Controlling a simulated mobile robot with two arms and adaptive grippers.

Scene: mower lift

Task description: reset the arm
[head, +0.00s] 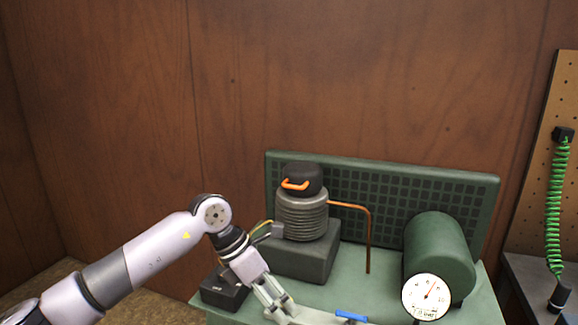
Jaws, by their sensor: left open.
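My left arm comes in from the left. Its gripper (284,310) is low in the head view, over the front of a green machine base (352,285). The gripper is open, and its fingertips are partly cut off by the bottom edge. I cannot tell whether it touches the pale part beside it. My right gripper is not in view.
On the base stand a ribbed grey cylinder (302,217) with a black cap and orange handle (295,185), a copper pipe (369,235), a green tank (440,255) and a dial gauge (427,297). A blue handle (351,316) lies low. A green coiled hose (553,210) hangs right.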

